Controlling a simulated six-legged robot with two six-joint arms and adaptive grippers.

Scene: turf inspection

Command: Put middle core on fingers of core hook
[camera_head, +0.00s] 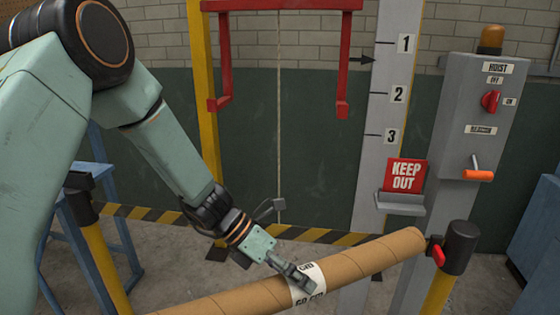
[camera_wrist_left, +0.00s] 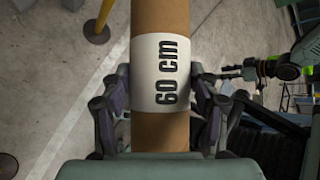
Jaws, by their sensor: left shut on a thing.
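A long brown cardboard core (camera_head: 360,262) with a white "60 cm" label (camera_head: 308,283) slants across the bottom of the head view. Its left end is cut off by the frame edge. My left gripper (camera_head: 300,280) is shut on it at the label. The left wrist view shows the core (camera_wrist_left: 160,130) between my left fingers (camera_wrist_left: 158,110), one on each side. The red core hook (camera_head: 282,6) hangs above and behind, with two fingers (camera_head: 220,102) (camera_head: 343,108) low on its arms. The core is below and apart from it.
Two yellow posts with black caps (camera_head: 80,182) (camera_head: 460,240) stand left and right. The core's right end is close to the right post. A grey hoist panel (camera_head: 470,130), a numbered scale (camera_head: 393,85) and a red "KEEP OUT" sign (camera_head: 406,175) stand at the right.

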